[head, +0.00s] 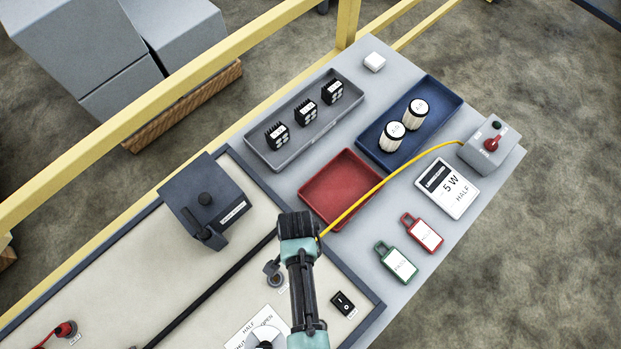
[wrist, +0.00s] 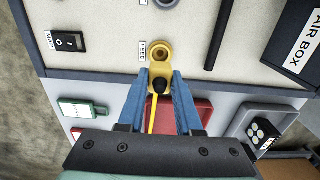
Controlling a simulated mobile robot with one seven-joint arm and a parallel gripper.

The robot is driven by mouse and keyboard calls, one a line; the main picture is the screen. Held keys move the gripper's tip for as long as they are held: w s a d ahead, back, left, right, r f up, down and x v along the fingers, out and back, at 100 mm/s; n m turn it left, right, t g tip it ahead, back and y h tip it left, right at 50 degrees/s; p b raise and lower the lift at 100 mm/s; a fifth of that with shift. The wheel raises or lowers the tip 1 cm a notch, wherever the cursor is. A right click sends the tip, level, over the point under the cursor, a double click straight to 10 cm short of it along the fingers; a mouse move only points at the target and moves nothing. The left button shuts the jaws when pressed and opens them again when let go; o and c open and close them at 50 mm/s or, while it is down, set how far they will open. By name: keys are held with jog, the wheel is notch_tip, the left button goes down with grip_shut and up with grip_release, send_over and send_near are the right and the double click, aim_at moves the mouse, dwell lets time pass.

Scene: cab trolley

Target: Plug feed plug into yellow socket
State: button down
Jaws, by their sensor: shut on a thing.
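The feed plug (wrist: 160,78) is a small yellow piece with a black end, and a yellow cable (wrist: 152,118) trails from it. My gripper (wrist: 161,76) is shut on it, one blue finger on each side. The yellow socket (wrist: 160,51), beside a FEED label, shows just beyond the plug in the wrist view with its round opening visible. The plug overlaps its near edge there; I cannot tell whether they touch. In the head view my gripper (head: 297,226) is over the panel's right part and hides the plug and socket.
The yellow cable (head: 375,188) runs over the red tray (head: 322,207) to a grey box with a red knob (head: 490,145). A grey socket (head: 275,280), a rocker switch (head: 343,304), a black rod (head: 215,287) and the air box (head: 207,200) stand near my gripper.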

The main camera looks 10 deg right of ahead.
jog(key=shift+a, duration=0.15)
notch_tip(320, 180, down, 6)
jog(key=b, duration=0.5)
jog(key=shift+b, duration=0.4)
jog(key=shift+r+p, duration=0.15)
jog(key=shift+p, duration=0.25)
dwell(1.6)
jog(key=shift+f+b, duration=0.45)
jog(key=shift+f, duration=0.15)
dwell(0.3)
jog(key=c, duration=0.5)
grip_release()
jog(key=shift+r, duration=0.15)
notch_tip(320, 180, up, 13)
jog(key=shift+f, duration=0.15)
